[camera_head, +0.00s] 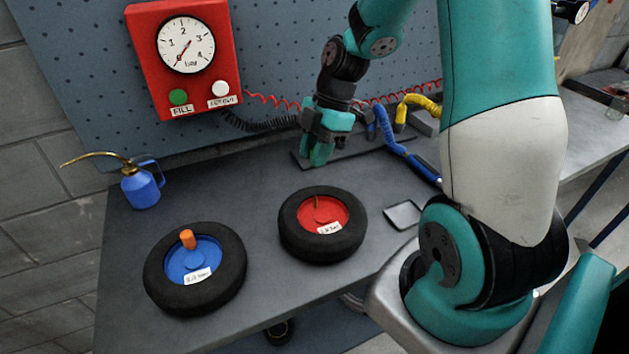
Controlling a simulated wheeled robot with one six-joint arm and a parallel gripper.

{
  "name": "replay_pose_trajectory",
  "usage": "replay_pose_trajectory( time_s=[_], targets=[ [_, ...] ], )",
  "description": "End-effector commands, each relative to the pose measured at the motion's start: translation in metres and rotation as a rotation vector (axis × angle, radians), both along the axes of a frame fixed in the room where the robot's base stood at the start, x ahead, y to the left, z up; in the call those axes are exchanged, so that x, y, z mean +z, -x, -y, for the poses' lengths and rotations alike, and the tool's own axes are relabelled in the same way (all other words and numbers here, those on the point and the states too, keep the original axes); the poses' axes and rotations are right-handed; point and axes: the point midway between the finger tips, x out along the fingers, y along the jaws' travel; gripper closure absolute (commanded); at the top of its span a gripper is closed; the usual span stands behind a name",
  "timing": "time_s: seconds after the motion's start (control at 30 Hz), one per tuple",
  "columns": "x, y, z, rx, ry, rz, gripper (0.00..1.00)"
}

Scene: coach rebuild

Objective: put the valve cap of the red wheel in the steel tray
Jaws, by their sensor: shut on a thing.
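The red wheel (322,226) is a black tyre with a red hub, lying flat on the bench. A thin brass-coloured valve stem (317,202) stands up from its hub, with no cap seen on it. My gripper (318,158) points down and appears above that stem in the picture. It is shut, and its fingers hide what they hold; this fits the valve cap, which I see nowhere else. The small steel tray (402,215) lies on the bench right of the red wheel and looks empty.
A blue-hubbed wheel (195,268) with an orange cap (187,239) lies at the front left. A blue oil can (141,187) stands behind it. A red gauge box (185,60) hangs on the pegboard.

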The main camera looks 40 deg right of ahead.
Motion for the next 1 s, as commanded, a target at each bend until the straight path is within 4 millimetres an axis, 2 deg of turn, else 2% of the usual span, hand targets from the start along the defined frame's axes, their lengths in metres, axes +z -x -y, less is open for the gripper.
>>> replay_pose_trajectory(
  time_s=[0.1, 0.3, 0.6, 1.0],
  targets=[
    [0.033, 0.0, 0.001, -0.001, 0.004, 0.006, 0.88],
    [0.07, -0.001, 0.001, -0.002, 0.001, 0.001, 0.88],
    [0.098, 0.0, 0.0, 0.0, 0.0, -0.001, 0.88],
    [0.123, 0.0, 0.0, -0.002, 0.0, -0.001, 0.88]
  ],
)
